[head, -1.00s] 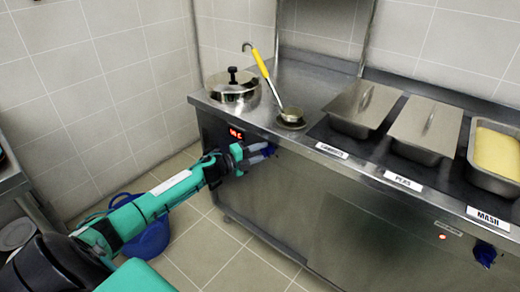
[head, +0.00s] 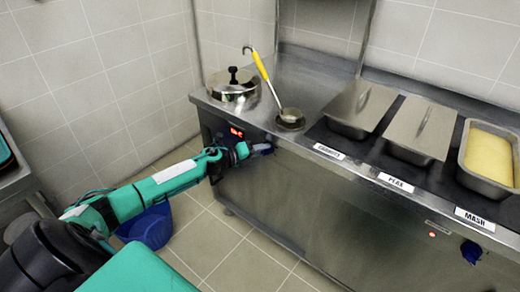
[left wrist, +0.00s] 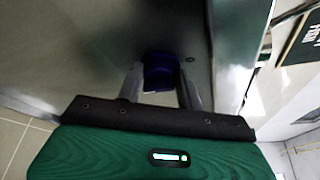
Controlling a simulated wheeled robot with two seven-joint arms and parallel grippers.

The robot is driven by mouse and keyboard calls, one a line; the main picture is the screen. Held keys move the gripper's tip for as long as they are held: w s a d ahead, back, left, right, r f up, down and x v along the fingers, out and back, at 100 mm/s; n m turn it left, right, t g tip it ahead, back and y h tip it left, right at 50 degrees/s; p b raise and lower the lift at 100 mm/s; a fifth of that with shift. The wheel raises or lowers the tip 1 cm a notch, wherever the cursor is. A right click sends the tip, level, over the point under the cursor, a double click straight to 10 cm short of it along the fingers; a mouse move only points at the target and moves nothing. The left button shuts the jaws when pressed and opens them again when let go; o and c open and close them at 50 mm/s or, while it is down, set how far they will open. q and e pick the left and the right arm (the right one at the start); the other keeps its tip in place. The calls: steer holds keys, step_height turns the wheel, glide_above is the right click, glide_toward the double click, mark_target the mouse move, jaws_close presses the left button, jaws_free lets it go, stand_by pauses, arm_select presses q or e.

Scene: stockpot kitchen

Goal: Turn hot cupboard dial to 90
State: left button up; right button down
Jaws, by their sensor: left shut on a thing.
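The hot cupboard's front panel (head: 300,195) is stainless steel. A blue dial (left wrist: 158,72) shows in the left wrist view between the two grey fingers of my left gripper (left wrist: 161,88), which is shut on it. In the head view my left gripper (head: 261,149) is at the upper left of the front panel and mostly hides this dial. A small red lit display (head: 237,132) sits just left of and above the gripper; its digits are too small to read surely. The dial's markings cannot be read. My right gripper is not in view.
Another blue dial (head: 471,252) is at the right of the front, near a small red light (head: 432,234). On top stand a lidded pot (head: 232,92), a yellow-handled ladle (head: 265,75) and several food pans. A blue bucket (head: 150,228) stands on the tiled floor.

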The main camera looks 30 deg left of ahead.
arm_select(q)
steer(key=shift+f, duration=0.1)
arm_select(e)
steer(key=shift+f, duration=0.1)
arm_select(q)
steer(key=o, duration=1)
steer(key=shift+b+v, duration=0.4)
steer(key=shift+v, duration=6.45)
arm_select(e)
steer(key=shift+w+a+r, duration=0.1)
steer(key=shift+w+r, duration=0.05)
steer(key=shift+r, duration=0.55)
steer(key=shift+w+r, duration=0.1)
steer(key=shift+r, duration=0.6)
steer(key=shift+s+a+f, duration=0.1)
